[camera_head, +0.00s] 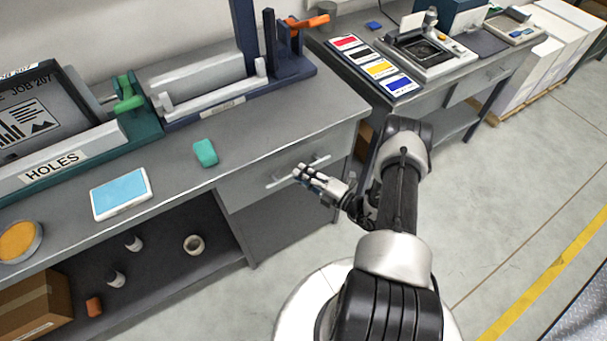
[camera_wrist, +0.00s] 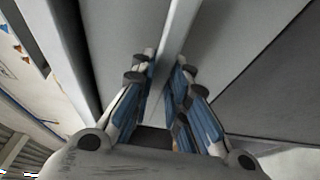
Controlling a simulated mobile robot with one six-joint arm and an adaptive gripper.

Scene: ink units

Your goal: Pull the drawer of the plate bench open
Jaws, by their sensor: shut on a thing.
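The plate bench (camera_head: 335,108) runs along the left of the head view. Its grey drawer (camera_head: 250,187) sits under the right end of the top and looks closed, its front about flush with the bench. A pale bar handle (camera_head: 283,179) crosses the drawer front. My gripper (camera_head: 305,172) is at the right part of this handle, with its fingers around the bar. In the wrist view, the handle (camera_wrist: 176,40) runs between the two blue-padded fingers (camera_wrist: 162,80), which are shut on it. The fingers hide part of the bar.
A teal block (camera_head: 205,152) and a tablet (camera_head: 121,194) lie on the bench top. The open shelf below holds a roll (camera_head: 194,244), small bottles and a cardboard box (camera_head: 38,303). Clear floor (camera_head: 480,185) lies to the right of my arm.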

